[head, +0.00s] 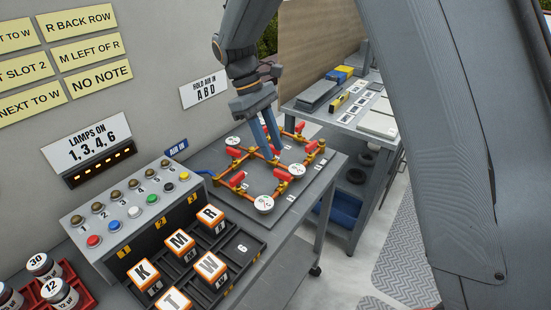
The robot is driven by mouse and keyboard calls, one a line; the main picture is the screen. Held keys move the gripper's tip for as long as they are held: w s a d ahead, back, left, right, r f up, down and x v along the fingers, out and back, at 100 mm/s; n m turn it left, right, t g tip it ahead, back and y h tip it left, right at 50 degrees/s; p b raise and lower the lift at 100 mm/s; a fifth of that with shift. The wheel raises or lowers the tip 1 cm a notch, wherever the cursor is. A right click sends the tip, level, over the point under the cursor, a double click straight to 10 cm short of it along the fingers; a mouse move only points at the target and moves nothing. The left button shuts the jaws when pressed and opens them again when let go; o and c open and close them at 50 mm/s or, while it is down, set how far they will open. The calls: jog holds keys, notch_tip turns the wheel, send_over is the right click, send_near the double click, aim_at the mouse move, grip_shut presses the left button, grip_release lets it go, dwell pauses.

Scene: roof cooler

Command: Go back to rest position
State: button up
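My gripper (265,138) points down over the copper pipe manifold (259,159) on the bench. Its two bluish fingers reach down among the pipes and red valve handles. The fingertips are partly hidden, and I cannot tell whether they touch a pipe or handle. No carried object shows between them. My arm comes down from the top of the head view.
Lettered cubes (180,242) sit in a black slotted tray (243,248) in front. A button box (130,206) and red weight rack (72,289) are at left. A grey wall stands close behind. A second bench (345,105) holds tools behind right.

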jog(key=shift+a+r, duration=0.1)
jog(key=shift+r, duration=0.25)
jog(key=s+d+f+m+t+y, duration=0.1)
jog(key=s+d+f+m+t, duration=0.1)
jog(key=s+d+m, duration=0.3)
jog(key=s+d+f+m+t+y, duration=0.2)
jog(key=s+d+m, duration=0.4)
jog(key=s+d, duration=0.6)
jog(key=shift+d+y, duration=0.3)
jog(key=shift+d, duration=0.15)
jog(key=shift+f, duration=0.1)
dwell(0.9)
